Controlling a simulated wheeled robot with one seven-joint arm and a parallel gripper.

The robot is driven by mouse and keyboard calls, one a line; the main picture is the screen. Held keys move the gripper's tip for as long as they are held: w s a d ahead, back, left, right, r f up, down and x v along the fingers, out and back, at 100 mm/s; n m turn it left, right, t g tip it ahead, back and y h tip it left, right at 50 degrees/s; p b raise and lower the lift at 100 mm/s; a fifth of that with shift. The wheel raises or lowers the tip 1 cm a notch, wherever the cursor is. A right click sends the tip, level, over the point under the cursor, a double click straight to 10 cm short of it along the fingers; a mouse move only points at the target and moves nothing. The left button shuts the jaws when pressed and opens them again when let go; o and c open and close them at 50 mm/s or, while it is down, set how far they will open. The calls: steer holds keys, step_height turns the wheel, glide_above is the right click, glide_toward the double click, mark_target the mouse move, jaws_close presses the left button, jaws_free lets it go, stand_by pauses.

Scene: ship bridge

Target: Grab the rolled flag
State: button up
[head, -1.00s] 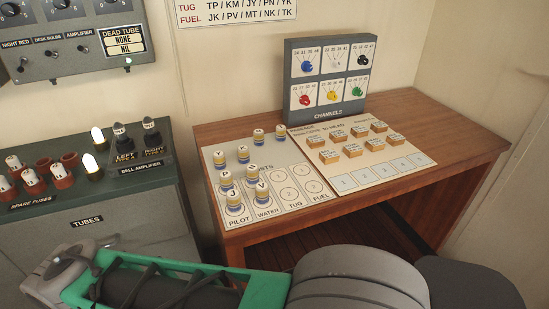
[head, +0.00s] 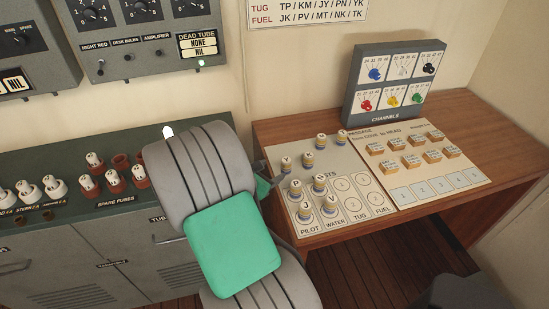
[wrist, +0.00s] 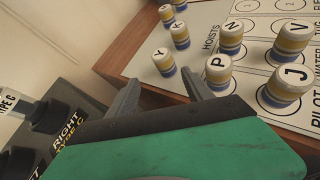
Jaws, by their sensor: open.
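Several small banded rolls with lettered white tops, which look like rolled flags, stand upright on the white hoists card (head: 345,160) on the wooden desk. The wrist view shows the Y roll (wrist: 164,64), K roll (wrist: 179,38), P roll (wrist: 217,75), N roll (wrist: 231,40), J roll (wrist: 288,88) and V roll (wrist: 293,38). My gripper (wrist: 160,77) is open and empty at the desk's left edge, its fingers pointing toward the Y roll without touching it. In the head view my arm mostly hides the gripper (head: 263,172).
A grey cabinet (head: 95,262) with fuses on top stands left of the desk. A channels box (head: 397,85) stands at the desk's back. A card with wooden tiles (head: 440,178) lies to the right.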

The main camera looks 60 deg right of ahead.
mark_target(284, 164)
steer(key=shift+s+d+f+n+g+h, duration=0.15)
steer(key=shift+s+d+n+h, duration=0.1)
steer(key=shift+d+n, duration=0.3)
steer(key=shift+s+d+f+n+g+h, duration=0.15)
steer(key=shift+d+n+h, duration=0.1)
steer(key=shift+d+n, duration=0.3)
steer(key=x, duration=0.7)
steer(key=shift+f+p, duration=0.1)
steer(key=shift+p, duration=0.25)
steer(key=shift+c, duration=0.5)
jaws_close()
